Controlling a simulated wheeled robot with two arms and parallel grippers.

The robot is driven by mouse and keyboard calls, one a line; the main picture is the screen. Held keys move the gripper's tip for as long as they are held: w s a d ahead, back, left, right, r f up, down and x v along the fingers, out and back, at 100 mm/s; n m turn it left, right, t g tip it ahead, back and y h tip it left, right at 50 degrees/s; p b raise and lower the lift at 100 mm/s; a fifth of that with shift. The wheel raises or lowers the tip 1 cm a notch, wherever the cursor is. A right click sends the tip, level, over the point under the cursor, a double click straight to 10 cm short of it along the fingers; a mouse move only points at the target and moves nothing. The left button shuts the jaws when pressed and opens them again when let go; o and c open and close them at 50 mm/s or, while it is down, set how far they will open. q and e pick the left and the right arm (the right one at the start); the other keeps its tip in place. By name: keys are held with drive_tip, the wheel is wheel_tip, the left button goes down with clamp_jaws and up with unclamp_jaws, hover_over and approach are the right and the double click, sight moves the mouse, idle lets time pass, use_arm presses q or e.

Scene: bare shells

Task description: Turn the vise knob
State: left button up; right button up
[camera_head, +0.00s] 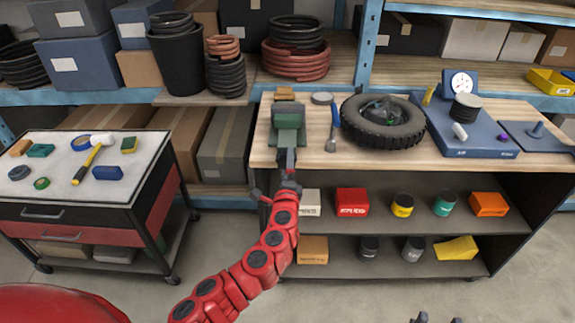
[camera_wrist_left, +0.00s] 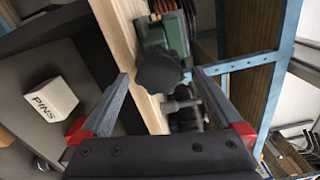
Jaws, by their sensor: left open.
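The green vise (camera_head: 288,120) stands at the left front of the wooden workbench. Its dark lobed knob (camera_wrist_left: 158,72) shows in the left wrist view, in front of the green vise body (camera_wrist_left: 165,35). My left gripper (camera_head: 288,160) reaches up to the front of the vise and hides the knob in the head view. In the left wrist view my left gripper (camera_wrist_left: 161,75) is open, one finger on each side of the knob, with visible gaps. Contact is not seen. Only two dark tips of my right gripper (camera_head: 438,319) show at the bottom edge, apart.
A blue-handled hammer (camera_head: 334,125) and a tire (camera_head: 383,122) lie right of the vise. Shelves below the wooden bench top (camera_head: 480,180) hold boxes, including a white PINS box (camera_wrist_left: 50,102), and cans. A tool cart (camera_head: 90,200) stands at left. The front floor is clear.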

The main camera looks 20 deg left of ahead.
use_arm(q)
drive_tip(key=b+v, duration=0.2)
drive_tip(key=v, duration=1.4)
drive_tip(key=shift+d+f, duration=0.1)
drive_tip(key=shift+f, duration=0.05)
